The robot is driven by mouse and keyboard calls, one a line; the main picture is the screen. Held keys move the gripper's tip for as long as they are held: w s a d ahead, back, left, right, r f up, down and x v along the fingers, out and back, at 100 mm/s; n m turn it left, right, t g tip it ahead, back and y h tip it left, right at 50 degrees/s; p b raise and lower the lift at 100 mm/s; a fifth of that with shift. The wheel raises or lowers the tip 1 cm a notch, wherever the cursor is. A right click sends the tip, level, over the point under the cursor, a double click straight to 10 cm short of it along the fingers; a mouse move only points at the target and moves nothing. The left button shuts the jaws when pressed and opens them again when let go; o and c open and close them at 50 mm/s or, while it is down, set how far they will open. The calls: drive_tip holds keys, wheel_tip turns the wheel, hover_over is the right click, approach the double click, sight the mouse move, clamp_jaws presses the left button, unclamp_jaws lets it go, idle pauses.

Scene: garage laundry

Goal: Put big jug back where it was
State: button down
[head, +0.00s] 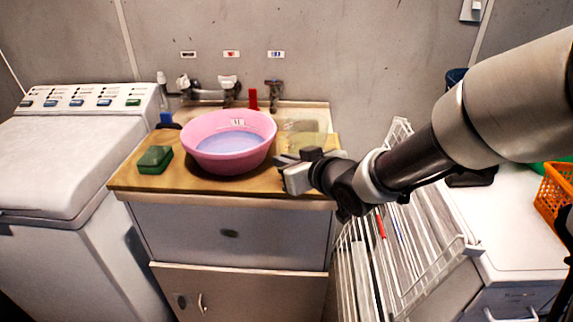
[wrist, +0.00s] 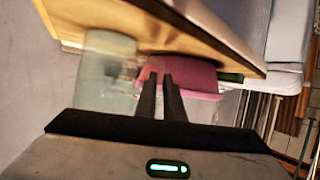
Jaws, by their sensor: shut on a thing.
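The big jug (wrist: 106,72) is clear and pale greenish, and it is at the left of the wrist view. In the head view the jug (head: 301,132) shows faintly at the right end of the counter, partly hidden by my gripper (head: 284,161). In the wrist view my gripper (wrist: 160,84) has its two dark fingers close together at the jug's handle side, shut on it. The handle is thin and hard to make out. I cannot tell whether the jug's base touches the counter.
A pink basin (head: 208,164) with bluish water stands left of the jug on the wooden counter (head: 128,176). A green block (head: 155,159) lies further left. Taps (head: 229,85) are behind. A white wire rack (head: 405,245) stands right, near my arm. A washing machine (head: 60,165) is left.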

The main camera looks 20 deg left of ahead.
drive_tip(key=shift+f, duration=0.1)
drive_tip(key=c, duration=1.9)
unclamp_jaws()
drive_tip(key=shift+o, duration=0.2)
